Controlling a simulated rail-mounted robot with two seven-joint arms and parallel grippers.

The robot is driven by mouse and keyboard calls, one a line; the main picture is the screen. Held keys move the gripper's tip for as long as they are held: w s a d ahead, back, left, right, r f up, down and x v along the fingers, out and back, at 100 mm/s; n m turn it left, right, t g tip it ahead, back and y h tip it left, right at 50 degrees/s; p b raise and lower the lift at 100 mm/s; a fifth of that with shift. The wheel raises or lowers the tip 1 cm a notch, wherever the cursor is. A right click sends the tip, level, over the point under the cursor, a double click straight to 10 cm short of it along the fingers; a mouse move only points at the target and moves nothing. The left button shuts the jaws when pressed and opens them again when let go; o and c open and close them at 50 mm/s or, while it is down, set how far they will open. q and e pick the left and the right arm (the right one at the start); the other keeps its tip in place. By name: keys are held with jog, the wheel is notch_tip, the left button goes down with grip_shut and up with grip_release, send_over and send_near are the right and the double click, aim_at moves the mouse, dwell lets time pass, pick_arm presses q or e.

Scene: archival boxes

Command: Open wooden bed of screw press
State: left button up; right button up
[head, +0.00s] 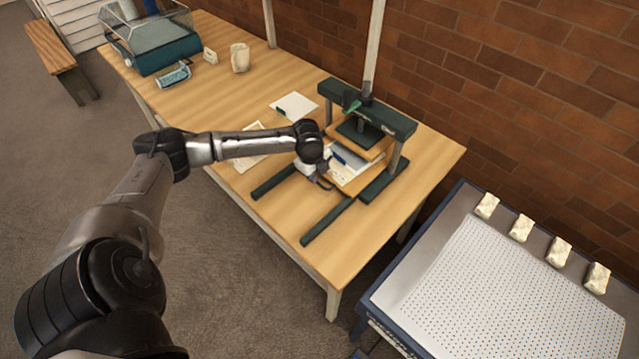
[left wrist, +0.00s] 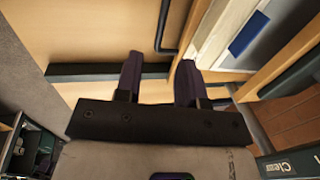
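The screw press (head: 385,117) stands on the wooden table, with a dark green frame and two green rails reaching toward the front. Its wooden bed (head: 372,172) lies under the plate and carries papers and a blue item. The bed's edge also shows in the left wrist view (left wrist: 181,67), with a dark bar-shaped handle (left wrist: 163,28) beside it. My left gripper (head: 320,180) is at the bed's front side. In the left wrist view its fingers (left wrist: 160,65) are apart with nothing clearly between them, and the handle lies just beyond the tips. My right gripper is out of view.
Loose papers (head: 294,106) lie left of the press. A cream cup (head: 240,57), a teal device with a clear cover (head: 150,40) and a blue item (head: 174,74) stand farther back. A perforated table (head: 500,290) with several pale blocks is at the right.

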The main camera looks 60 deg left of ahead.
aim_at(320, 185)
pick_arm(q)
jog(key=shift+w+a+f+b, duration=0.1)
jog(key=shift+w+f+b, duration=0.1)
jog(key=shift+f, duration=0.8)
jog(key=shift+w+f+b, duration=0.15)
jog(key=shift+f, duration=0.85)
jog(key=shift+w+a+f+b, duration=0.1)
jog(key=shift+w+f+b, duration=0.1)
jog(key=shift+f, duration=0.8)
jog(key=shift+c, duration=0.3)
grip_shut()
jog(key=shift+d, duration=0.1)
